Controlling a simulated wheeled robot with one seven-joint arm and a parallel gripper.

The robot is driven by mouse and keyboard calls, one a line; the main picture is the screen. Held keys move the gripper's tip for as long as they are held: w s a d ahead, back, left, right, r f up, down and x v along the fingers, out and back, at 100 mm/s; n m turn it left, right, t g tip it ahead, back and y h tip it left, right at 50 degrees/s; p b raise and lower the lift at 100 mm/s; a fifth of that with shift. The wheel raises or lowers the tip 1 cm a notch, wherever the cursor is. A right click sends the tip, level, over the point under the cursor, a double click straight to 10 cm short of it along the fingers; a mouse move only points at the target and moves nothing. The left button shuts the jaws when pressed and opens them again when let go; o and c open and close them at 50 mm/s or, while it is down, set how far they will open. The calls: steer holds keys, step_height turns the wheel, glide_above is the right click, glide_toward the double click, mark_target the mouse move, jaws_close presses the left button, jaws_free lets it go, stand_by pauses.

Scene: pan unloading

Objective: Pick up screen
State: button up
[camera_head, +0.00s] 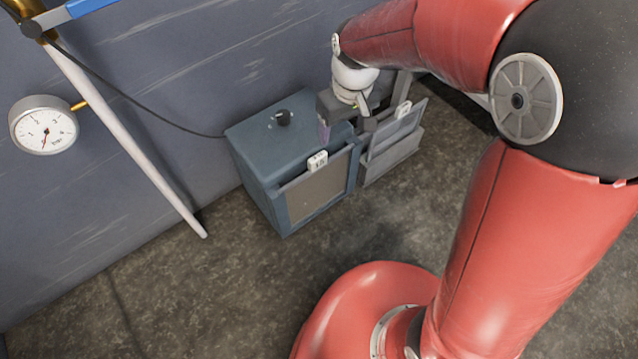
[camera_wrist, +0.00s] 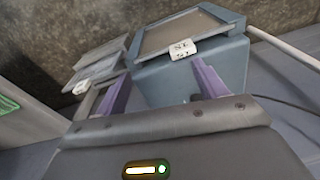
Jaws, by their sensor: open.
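A framed screen (camera_head: 318,194) with a brownish panel stands at the front of a blue-grey box (camera_head: 262,140). It has a white label tab at its top edge and also shows in the wrist view (camera_wrist: 180,32). A second, greyer framed screen (camera_head: 393,138) with its own white tab leans in a grey holder to the right of the box. In the wrist view this second screen (camera_wrist: 100,57) is at the left. My gripper (camera_head: 346,130) is open, above the right part of the box. Its purple fingers (camera_wrist: 162,88) show nothing held between them.
A round gauge (camera_head: 43,125) and a long pale pipe (camera_head: 130,140) are on the left by the grey wall. A dark cable (camera_head: 140,113) runs to the box. Bare floor (camera_head: 210,290) lies in front of the box.

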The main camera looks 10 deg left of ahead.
steer(key=n, duration=0.2)
glide_above(317, 156)
steer(key=shift+g+h, duration=0.3)
steer(key=shift+g, duration=0.1)
step_height(317, 156, down, 4)
steer(key=shift+w+d+f, duration=0.15)
steer(key=shift+f, duration=0.1)
step_height(317, 156, down, 3)
steer(key=shift+r, duration=0.1)
steer(key=f+b, duration=0.1)
steer(key=f, duration=0.4)
steer(key=shift+s+f, duration=0.2)
steer(key=shift+r, duration=0.1)
steer(key=c, duration=1.1)
steer(key=shift+r, duration=0.1)
